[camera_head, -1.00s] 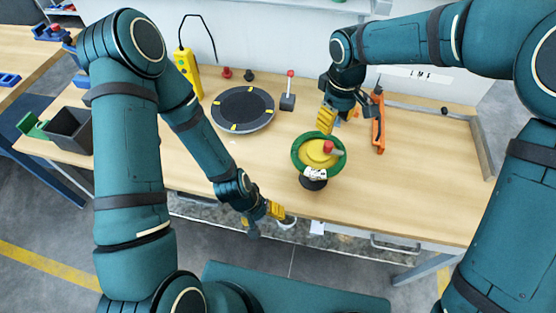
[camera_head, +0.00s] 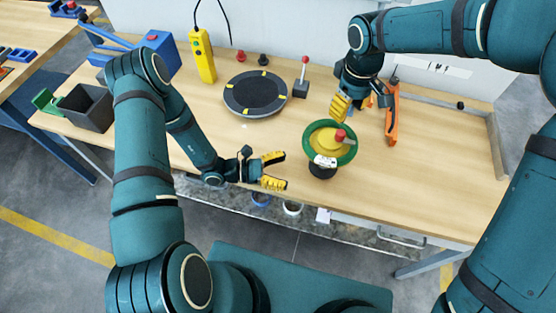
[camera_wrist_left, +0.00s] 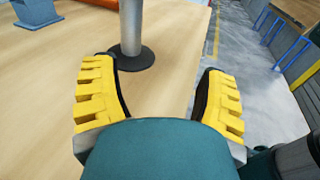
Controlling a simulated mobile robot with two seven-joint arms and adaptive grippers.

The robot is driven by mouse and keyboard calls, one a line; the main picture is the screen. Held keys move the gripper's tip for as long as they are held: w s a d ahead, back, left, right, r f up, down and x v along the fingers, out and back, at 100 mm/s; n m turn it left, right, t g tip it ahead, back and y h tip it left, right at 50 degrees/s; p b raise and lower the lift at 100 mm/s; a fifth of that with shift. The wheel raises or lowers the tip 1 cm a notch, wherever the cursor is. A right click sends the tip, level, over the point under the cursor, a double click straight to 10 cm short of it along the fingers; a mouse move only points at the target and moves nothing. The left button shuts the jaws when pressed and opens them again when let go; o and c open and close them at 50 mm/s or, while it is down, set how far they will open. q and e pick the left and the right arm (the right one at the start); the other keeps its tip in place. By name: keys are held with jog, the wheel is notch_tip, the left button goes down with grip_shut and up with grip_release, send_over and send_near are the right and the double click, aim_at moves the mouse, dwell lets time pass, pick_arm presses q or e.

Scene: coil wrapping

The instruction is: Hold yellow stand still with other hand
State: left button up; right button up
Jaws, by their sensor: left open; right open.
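The yellow stand (camera_head: 326,140) is upright near the table's front, with a green ring around its yellow top, a red knob and a black foot. My left gripper (camera_head: 274,171) is open and empty, left of the stand and apart from it. In the left wrist view a grey post on a black foot (camera_wrist_left: 131,30), seemingly the stand's lower part, is ahead of my open left gripper (camera_wrist_left: 158,85). My right gripper (camera_head: 341,107) is just behind the green ring, fingers pointing down; whether it touches the ring is unclear.
A black turntable (camera_head: 254,94) lies at the back left of the wooden table (camera_head: 250,145). An orange tool (camera_head: 392,115) lies right of my right gripper.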

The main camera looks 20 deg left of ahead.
aim_at(324, 154)
pick_arm(q)
jog(key=shift+w+a+r+n+t, duration=0.2)
jog(key=shift+w+a+n+t, duration=0.6)
jog(key=shift+w+t, duration=0.3)
jog(key=shift+w, duration=0.15)
jog(key=x, duration=1.3)
jog(key=shift+w+d+r, duration=0.15)
jog(key=shift+w, duration=0.05)
grip_shut()
